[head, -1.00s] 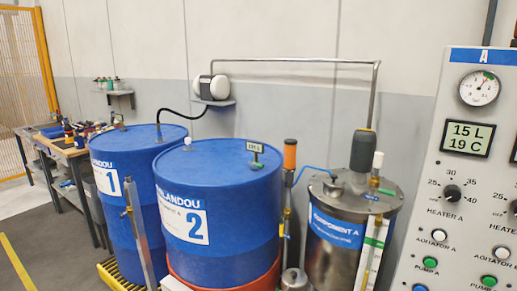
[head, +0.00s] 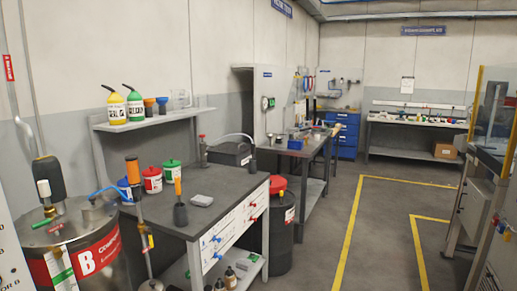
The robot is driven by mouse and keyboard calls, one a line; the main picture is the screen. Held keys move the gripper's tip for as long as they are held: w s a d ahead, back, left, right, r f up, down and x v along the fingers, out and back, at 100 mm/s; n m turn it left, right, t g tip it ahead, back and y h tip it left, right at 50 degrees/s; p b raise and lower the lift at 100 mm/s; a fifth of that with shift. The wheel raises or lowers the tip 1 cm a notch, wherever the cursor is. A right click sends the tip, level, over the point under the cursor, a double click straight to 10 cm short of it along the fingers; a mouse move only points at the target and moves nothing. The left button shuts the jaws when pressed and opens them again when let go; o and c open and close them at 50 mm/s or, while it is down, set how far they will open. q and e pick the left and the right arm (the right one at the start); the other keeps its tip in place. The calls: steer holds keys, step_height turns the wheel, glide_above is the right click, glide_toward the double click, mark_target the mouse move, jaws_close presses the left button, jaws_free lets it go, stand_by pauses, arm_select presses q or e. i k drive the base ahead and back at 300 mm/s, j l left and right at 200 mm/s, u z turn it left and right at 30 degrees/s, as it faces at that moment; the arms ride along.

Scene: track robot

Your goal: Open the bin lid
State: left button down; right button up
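A dark round bin (head: 281,240) with a red lid (head: 278,184) stands on the floor in the head view, just beyond the right end of the near workbench. The lid appears to be down on top. The lower left of the bin is hidden behind the workbench, and a white label shows on its right side. Neither of my grippers is in view.
The near workbench (head: 215,210) holds small coloured pots and tools. A steel tank marked B (head: 80,255) stands at left. A second bench (head: 290,148) is behind the bin. Grey floor with yellow lines (head: 352,230) is clear to the right, before a machine (head: 490,190).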

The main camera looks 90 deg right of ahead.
mark_target(227, 148)
steer(key=l+z, duration=0.1)
steer(key=z, duration=2.55)
steer(key=i+l+z, duration=0.4)
steer(key=i, duration=0.5)
steer(key=i+z, duration=0.4)
steer(key=i, duration=0.5)
steer(key=i+l+u, duration=0.2)
steer(key=i, duration=0.3)
steer(key=i+u, duration=0.2)
steer(key=i, duration=0.3)
steer(key=i+l+u, duration=0.2)
steer(key=i, duration=0.3)
steer(key=i+l+u, duration=0.2)
steer(key=i+l, duration=0.2)
